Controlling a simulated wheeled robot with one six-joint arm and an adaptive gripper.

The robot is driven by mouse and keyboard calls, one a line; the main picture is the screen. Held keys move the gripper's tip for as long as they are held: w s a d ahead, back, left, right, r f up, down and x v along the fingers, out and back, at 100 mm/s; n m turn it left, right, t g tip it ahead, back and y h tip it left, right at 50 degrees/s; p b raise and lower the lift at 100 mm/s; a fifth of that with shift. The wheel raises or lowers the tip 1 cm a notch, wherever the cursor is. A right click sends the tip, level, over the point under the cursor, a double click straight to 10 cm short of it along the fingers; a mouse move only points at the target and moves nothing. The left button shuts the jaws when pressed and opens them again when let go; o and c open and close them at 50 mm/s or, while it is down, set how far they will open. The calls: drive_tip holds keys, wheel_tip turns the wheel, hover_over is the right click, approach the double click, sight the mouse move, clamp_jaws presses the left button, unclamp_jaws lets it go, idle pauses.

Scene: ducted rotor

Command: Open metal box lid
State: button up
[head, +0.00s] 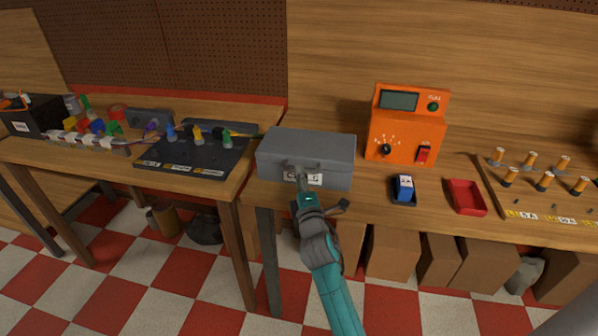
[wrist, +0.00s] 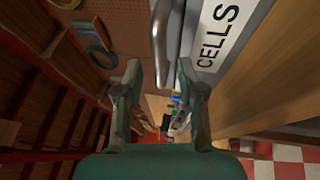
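The grey metal box (head: 330,155) stands at the left end of the right-hand bench with its lid (head: 305,143) down. A "CELLS" label is on its front, and it shows large in the wrist view (wrist: 213,38). A pale bar handle (wrist: 160,40) on the box front appears between my fingertips in the wrist view, with a gap on each side. My gripper (wrist: 159,70) is open and holds nothing. In the head view my gripper (head: 303,190) is at the box front and covers part of the handle area and label.
An orange meter unit (head: 405,125) stands right of the box. A blue item in a dark holder (head: 403,188) and a red tray (head: 467,197) sit in front of it. A left bench holds a dark board (head: 190,160) with coloured tools.

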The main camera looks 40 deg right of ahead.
drive_tip(key=shift+x, duration=1.25)
clamp_jaws()
